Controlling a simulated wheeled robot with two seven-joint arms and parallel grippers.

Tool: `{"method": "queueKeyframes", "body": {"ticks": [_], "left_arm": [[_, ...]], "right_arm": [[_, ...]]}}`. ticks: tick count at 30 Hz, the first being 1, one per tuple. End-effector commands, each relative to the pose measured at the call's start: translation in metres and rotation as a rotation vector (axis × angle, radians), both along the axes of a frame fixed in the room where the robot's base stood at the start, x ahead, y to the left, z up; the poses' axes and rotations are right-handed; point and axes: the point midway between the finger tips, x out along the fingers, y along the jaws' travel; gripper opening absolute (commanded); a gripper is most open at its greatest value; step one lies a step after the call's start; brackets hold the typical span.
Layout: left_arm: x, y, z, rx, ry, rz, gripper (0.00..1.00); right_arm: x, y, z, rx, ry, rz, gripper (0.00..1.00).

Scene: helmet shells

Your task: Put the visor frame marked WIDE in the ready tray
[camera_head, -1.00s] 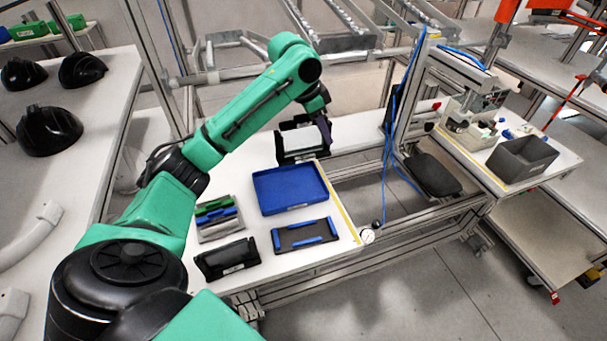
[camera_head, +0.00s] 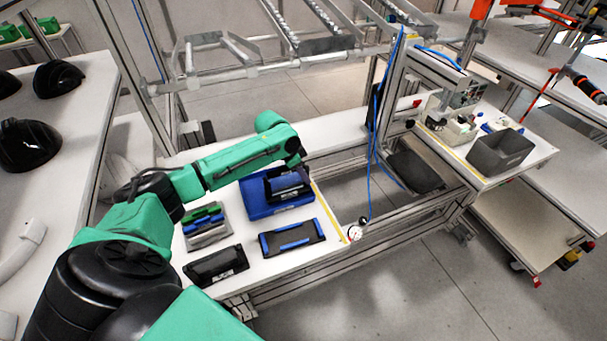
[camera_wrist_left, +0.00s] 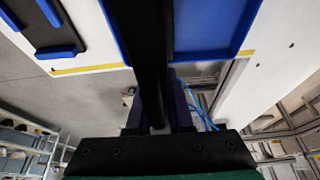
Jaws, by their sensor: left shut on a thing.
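My left gripper (camera_head: 291,176) is shut on a dark visor frame (camera_head: 286,193). It holds the frame over the inside of the blue tray (camera_head: 252,205), towards the tray's right side. I cannot tell whether the frame touches the tray floor. In the left wrist view the frame (camera_wrist_left: 140,40) is a long black bar running up from between the fingers (camera_wrist_left: 156,105), with the blue tray (camera_wrist_left: 218,30) beyond it. A second black frame (camera_head: 217,266) with a pale label lies at the table's front left. No marking is legible. My right gripper is out of view.
A dark plate with blue strips (camera_head: 291,238) lies in front of the tray. A grey holder with green and blue pieces (camera_head: 205,228) stands left of it. The white table behind the tray (camera_head: 335,133) is clear.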

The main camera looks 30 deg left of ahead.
Motion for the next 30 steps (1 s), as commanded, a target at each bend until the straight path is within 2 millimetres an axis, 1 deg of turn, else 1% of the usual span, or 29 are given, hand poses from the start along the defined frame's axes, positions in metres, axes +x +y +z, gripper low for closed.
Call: {"method": "queueKeyframes", "body": {"ticks": [1,3,11,12,13,14,22,25,26,29,30], "left_arm": [[0.0,0.0,-0.005,0.0,0.0,0.001,0.0],[0.0,0.0,-0.008,0.001,-0.003,0.001,0.0],[0.0,0.0,-0.011,0.001,-0.002,0.0,0.0],[0.0,0.0,-0.01,0.001,-0.002,0.0,0.34],[0.0,0.0,-0.01,0.001,-0.002,0.0,0.46],[0.0,0.0,-0.01,0.001,-0.002,0.0,0.49],[0.0,0.0,-0.01,0.001,-0.002,0.0,0.49],[-0.001,0.002,-0.004,0.001,-0.003,0.001,0.49],[-0.002,0.003,0.0,0.0,-0.003,0.001,0.49],[-0.009,0.008,0.019,0.004,-0.004,-0.001,0.49],[-0.012,0.011,0.029,0.005,-0.006,0.001,0.49]], "right_arm": [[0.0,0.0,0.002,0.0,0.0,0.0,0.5],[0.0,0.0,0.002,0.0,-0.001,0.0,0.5],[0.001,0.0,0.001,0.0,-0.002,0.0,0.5],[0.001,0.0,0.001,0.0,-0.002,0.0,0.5],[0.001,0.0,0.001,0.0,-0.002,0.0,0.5],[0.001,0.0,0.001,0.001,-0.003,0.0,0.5],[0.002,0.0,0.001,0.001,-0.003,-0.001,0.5],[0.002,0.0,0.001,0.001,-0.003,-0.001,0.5],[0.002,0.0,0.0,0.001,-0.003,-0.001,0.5],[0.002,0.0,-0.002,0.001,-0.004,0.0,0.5],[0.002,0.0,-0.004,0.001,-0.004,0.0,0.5]]}}
